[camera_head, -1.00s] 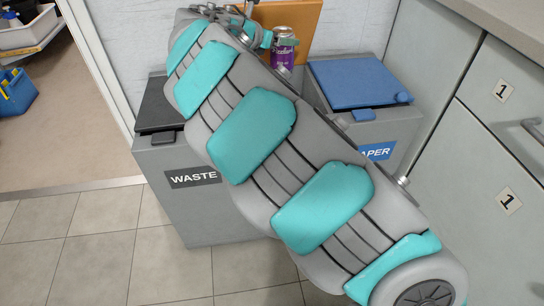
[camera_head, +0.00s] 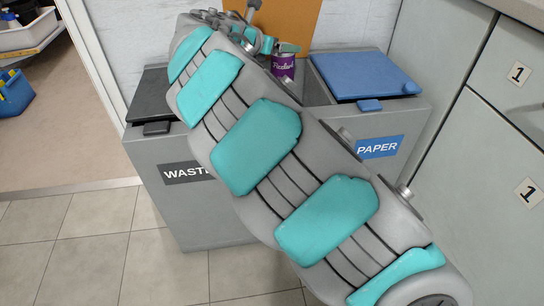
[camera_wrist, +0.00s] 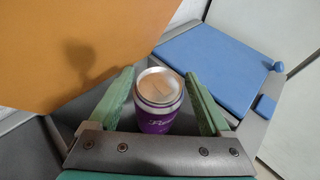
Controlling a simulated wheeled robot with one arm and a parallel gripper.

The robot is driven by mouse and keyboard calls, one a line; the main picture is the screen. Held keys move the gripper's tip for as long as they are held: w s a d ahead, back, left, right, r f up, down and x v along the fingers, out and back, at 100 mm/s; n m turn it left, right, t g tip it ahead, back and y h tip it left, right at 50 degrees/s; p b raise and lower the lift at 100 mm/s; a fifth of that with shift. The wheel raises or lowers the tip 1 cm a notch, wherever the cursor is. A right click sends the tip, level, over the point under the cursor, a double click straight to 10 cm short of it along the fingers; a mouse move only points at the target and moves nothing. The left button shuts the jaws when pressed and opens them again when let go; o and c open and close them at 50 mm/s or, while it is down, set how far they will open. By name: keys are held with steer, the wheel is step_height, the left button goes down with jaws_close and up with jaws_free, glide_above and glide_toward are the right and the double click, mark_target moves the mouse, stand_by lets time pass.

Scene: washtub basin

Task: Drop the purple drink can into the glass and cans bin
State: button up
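The purple drink can (camera_head: 283,66) is at the mouth of the middle bin, in front of its raised orange lid (camera_head: 289,22). In the wrist view the can (camera_wrist: 158,110) is upright or nearly so, its silver top towards me, between the green fingers of my gripper (camera_wrist: 160,82). Narrow gaps show on both sides, so the fingers look open around it. In the head view a finger of my gripper (camera_head: 288,47) crosses above the can's label. The middle bin's front and label are hidden behind my arm.
The waste bin (camera_head: 195,215) with a dark lid stands at the left. The paper bin (camera_head: 400,125) with a shut blue lid (camera_head: 362,75) stands at the right. Grey drawers (camera_head: 490,130) bound the right side. The tiled floor in front is clear.

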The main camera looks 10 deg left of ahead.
steer(key=shift+o, duration=1.2)
steer(key=shift+s, duration=0.1)
steer(key=v, duration=0.7)
steer(key=shift+s+a, duration=0.15)
steer(key=shift+s, duration=0.1)
steer(key=shift+r, duration=0.1)
